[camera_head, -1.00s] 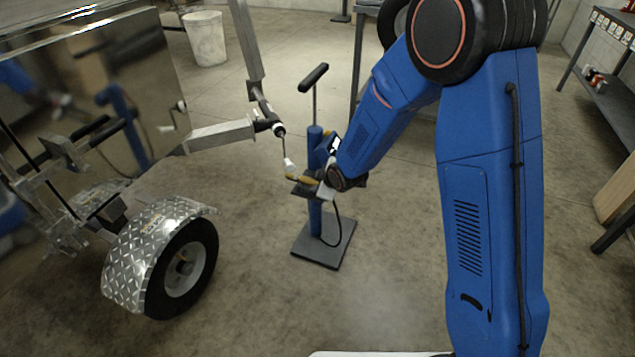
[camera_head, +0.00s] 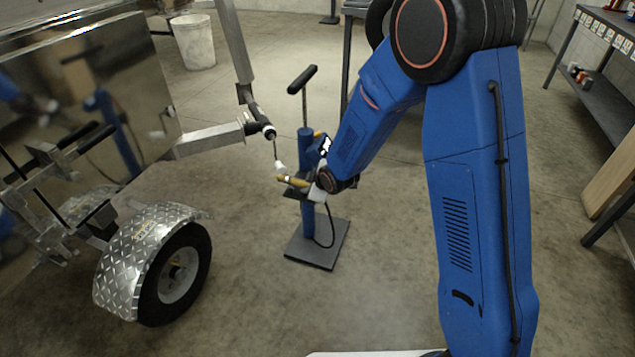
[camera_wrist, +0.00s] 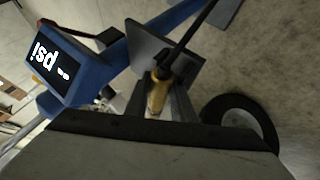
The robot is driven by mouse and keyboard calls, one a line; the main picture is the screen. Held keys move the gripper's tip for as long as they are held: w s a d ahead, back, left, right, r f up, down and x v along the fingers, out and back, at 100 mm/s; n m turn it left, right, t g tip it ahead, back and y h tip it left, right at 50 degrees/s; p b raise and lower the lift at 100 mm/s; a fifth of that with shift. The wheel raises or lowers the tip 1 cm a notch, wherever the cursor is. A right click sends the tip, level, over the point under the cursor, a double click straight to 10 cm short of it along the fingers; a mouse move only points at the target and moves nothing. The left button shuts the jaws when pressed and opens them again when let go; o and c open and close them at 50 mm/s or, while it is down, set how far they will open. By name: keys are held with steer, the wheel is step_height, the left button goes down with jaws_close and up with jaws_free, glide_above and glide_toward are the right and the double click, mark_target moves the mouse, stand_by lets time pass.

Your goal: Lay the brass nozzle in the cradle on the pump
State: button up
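The brass nozzle (camera_head: 293,181) is beside the blue pump (camera_head: 307,220) in the head view, near mid-column height. My gripper (camera_head: 312,188) is at its right end. In the wrist view the nozzle (camera_wrist: 157,95) lies between the two fingers (camera_wrist: 160,105), which appear closed on it. A dark grey plate (camera_wrist: 160,48), apparently part of the pump's cradle, is just beyond the nozzle. I cannot tell whether they touch. The pump's gauge (camera_wrist: 50,62) shows "psi" at the left. The cradle is mostly hidden in the head view by the gripper and nozzle.
The trailer's wheel (camera_head: 175,275) and shiny fender (camera_head: 135,250) stand left of the pump. The trailer's metal hitch bar (camera_head: 210,140) reaches toward the pump. The pump's dark base (camera_head: 318,245) is on open floor. A white bucket (camera_head: 194,42) stands behind.

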steer(key=shift+o, duration=0.5)
steer(key=v, duration=1.7)
steer(key=shift+s+d+r, duration=0.15)
steer(key=s+d+r+m+h, duration=0.2)
steer(key=s+d+r+m, duration=0.25)
steer(key=d, duration=0.45)
steer(key=s+d+r+m+h, duration=0.2)
steer(key=s+d+r+m, duration=0.25)
steer(key=d, duration=0.45)
steer(key=s+d+r+m+g, duration=0.1)
steer(key=s+d+r+m, duration=0.1)
steer(key=s, duration=0.8)
steer(key=s+d+r+m+g, duration=0.1)
steer(key=s+d+r+m, duration=0.2)
steer(key=s, duration=0.7)
steer(key=d+m, duration=0.1)
steer(key=d, duration=0.1)
steer(key=shift+d+m+g, duration=0.35)
steer(key=shift+m+g, duration=0.05)
steer(key=shift+r, duration=0.15)
